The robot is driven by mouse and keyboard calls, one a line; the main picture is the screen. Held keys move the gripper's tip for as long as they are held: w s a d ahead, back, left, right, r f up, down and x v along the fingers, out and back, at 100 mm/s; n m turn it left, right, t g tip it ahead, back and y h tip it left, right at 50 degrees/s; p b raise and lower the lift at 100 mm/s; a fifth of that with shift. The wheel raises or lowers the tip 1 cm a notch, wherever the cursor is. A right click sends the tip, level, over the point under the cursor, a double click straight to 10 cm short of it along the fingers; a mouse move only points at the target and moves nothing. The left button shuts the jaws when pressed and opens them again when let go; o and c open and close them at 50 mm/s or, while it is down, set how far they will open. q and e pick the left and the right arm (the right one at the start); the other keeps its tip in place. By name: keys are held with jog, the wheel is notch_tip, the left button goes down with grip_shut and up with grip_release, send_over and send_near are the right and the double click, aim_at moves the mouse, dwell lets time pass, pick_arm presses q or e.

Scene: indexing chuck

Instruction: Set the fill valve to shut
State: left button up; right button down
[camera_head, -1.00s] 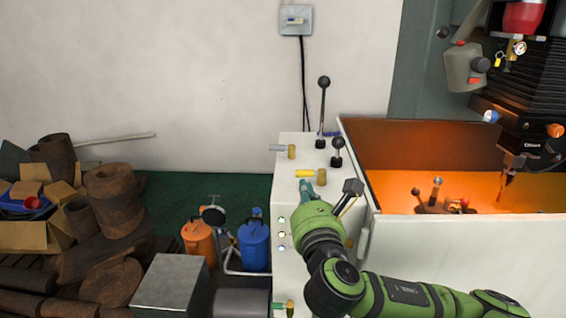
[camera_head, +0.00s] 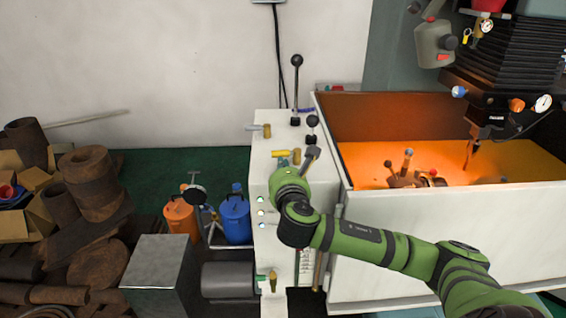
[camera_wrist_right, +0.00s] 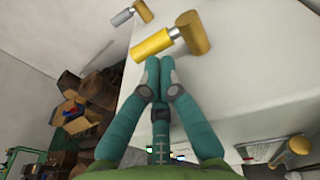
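Two small valves sit on top of the white cabinet. One has a brass body and yellow handle (camera_head: 281,153); the handle also shows in the wrist view (camera_wrist_right: 152,44). The other has a grey handle (camera_head: 253,127), also in the wrist view (camera_wrist_right: 122,17). Both handles point left in the head view. I cannot tell which is the fill valve. My right gripper (camera_wrist_right: 159,66) has its teal fingers together, empty, with the tips close beside the yellow handle; contact is unclear. In the head view my green wrist mostly hides the fingers. My left gripper is out of view.
A third brass valve (camera_head: 273,281) sits low in front. The orange-lit machine enclosure (camera_head: 410,212) stands right. Blue and orange canisters (camera_head: 235,218) stand left.

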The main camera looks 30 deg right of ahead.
dwell(0.3)
jog(key=shift+w+d+r+m+g+h, duration=0.15)
jog(key=shift+w+m+g+h, duration=0.25)
jog(key=shift+w+m+h, duration=0.2)
